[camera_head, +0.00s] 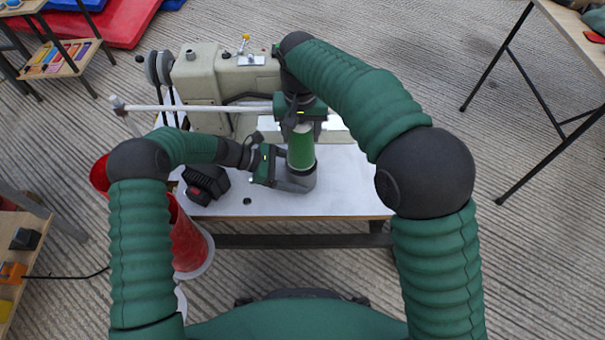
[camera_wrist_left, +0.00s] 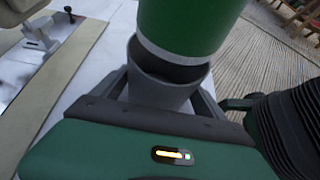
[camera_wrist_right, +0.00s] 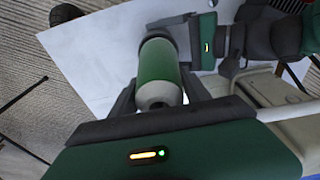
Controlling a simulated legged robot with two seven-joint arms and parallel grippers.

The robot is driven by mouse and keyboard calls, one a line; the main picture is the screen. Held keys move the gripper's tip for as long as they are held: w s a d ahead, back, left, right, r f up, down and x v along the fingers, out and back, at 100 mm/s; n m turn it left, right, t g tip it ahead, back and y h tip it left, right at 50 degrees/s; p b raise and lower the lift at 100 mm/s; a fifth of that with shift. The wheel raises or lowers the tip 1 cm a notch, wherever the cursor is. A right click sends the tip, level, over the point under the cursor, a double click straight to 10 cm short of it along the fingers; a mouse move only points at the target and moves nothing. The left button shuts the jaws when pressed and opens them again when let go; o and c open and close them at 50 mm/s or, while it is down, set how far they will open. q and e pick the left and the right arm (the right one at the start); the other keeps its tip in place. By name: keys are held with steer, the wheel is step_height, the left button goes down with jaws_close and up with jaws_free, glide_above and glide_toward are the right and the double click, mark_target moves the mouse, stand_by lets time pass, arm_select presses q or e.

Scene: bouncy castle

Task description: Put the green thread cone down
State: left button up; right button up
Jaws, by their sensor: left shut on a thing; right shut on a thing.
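The green thread cone (camera_head: 301,150) stands roughly upright over the white sewing table, its pale tip up. My right gripper (camera_head: 300,121) is above it and shut on its upper end; the pale tip (camera_wrist_right: 160,93) shows between the fingers in the right wrist view. A grey cup-like holder (camera_head: 299,181) is under the cone, and my left gripper (camera_wrist_left: 165,88) is shut on it from the side. In the left wrist view the cone's pale lower rim (camera_wrist_left: 175,55) is at the holder's mouth, partly inside or just over it; I cannot tell how deep.
A beige sewing machine (camera_head: 200,85) stands behind on the table (camera_head: 345,190). A black battery-like block (camera_head: 205,184) and a small dark disc (camera_head: 247,201) lie left of the holder. Red cones (camera_head: 190,245) stand at the left. The table's right side is clear.

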steer(key=shift+w+r, duration=0.1)
steer(key=shift+r, duration=0.55)
jaws_close()
steer(key=shift+a, duration=0.1)
steer(key=shift+r, duration=0.1)
steer(key=shift+d, duration=0.2)
steer(key=s+d+f+n, duration=0.1)
steer(key=s+d+f, duration=0.35)
steer(key=s, duration=0.45)
steer(key=s+d+f+n, duration=0.2)
steer(key=s+d+f, duration=0.25)
steer(key=s, duration=0.45)
steer(key=w+r, duration=1.4)
steer(key=w, duration=0.1)
step_height(320, 180, down, 17)
steer(key=shift+d+g, duration=0.3)
steer(key=shift+d, duration=0.05)
